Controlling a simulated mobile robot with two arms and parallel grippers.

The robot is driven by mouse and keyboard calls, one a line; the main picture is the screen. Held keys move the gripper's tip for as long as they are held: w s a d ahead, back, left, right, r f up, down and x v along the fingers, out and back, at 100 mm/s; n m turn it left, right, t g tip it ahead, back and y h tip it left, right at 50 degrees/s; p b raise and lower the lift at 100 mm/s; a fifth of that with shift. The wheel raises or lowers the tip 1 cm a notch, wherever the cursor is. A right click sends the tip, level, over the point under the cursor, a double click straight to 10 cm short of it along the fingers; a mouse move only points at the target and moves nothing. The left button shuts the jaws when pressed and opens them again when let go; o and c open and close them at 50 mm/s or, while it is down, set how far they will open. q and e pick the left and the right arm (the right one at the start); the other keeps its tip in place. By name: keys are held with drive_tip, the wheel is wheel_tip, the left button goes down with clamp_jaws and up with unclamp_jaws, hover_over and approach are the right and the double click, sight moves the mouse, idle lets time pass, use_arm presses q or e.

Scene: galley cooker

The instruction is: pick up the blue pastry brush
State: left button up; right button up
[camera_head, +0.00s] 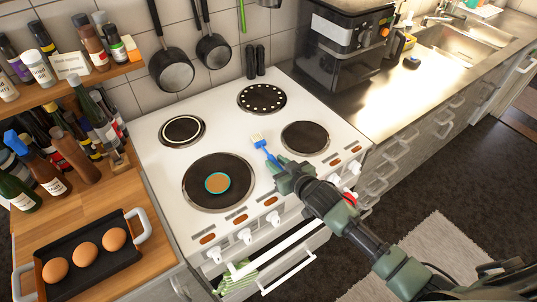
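The blue pastry brush (270,155) lies on the white cooker top between the burners. Its pale bristles point to the back left, and its blue handle runs toward my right gripper (279,166). The gripper reaches in from the lower right, with its green fingertips at the handle's near end. The near end of the handle is hidden at the fingers. The gap between the fingers is too small to make out, so I cannot tell whether they grip the handle. My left gripper is out of view.
The cooker (150,150) has black burners; a teal-rimmed brown disc (217,183) sits on the front left one. Knobs (272,218) line the front edge. Two dark shakers (256,62) stand at the back. A tray of eggs (85,256) and bottles are left.

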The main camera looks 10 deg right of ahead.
clamp_jaws()
wheel_tip(320, 180, up, 20)
drive_tip(key=b, duration=0.1)
drive_tip(key=shift+b, duration=0.4)
